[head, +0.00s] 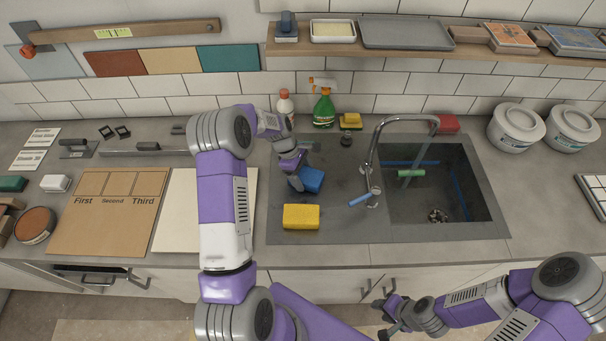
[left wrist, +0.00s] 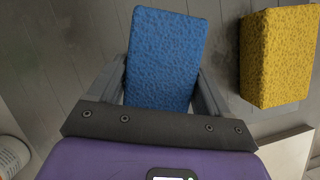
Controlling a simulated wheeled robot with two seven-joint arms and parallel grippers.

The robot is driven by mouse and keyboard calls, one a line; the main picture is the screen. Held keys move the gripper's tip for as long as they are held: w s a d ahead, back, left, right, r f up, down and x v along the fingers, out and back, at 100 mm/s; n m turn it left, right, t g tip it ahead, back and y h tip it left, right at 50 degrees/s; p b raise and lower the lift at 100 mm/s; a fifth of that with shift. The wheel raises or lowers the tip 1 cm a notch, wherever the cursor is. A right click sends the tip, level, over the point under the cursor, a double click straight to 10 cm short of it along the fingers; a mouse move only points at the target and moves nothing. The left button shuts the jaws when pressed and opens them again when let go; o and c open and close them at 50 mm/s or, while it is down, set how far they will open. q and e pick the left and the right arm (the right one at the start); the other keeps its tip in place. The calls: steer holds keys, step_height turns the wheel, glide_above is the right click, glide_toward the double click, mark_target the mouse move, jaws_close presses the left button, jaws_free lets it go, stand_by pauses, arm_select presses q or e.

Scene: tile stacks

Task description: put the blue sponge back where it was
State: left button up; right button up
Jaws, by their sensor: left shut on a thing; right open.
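The blue sponge (head: 311,179) is at the left part of the dark sink unit. My left gripper (head: 294,170) is shut on it. In the left wrist view the blue sponge (left wrist: 165,58) sits between the two fingers of my left gripper (left wrist: 165,85). I cannot tell whether the sponge touches the drainboard below. My right gripper (head: 385,318) is open and empty, low in front of the counter, away from the sponges.
A yellow sponge (head: 301,217) lies on the drainboard (head: 340,225), nearer the front edge; it also shows in the left wrist view (left wrist: 279,57). The tap (head: 372,150) and sink basin (head: 440,200) are to the right. A green spray bottle (head: 323,108) and white bottle (head: 285,107) stand behind.

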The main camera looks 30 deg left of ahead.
arm_select(q)
steer(key=o, duration=0.9)
steer(key=shift+f, duration=0.15)
steer(key=shift+c, duration=0.2)
steer(key=shift+r, duration=0.2)
steer(key=v, duration=1.2)
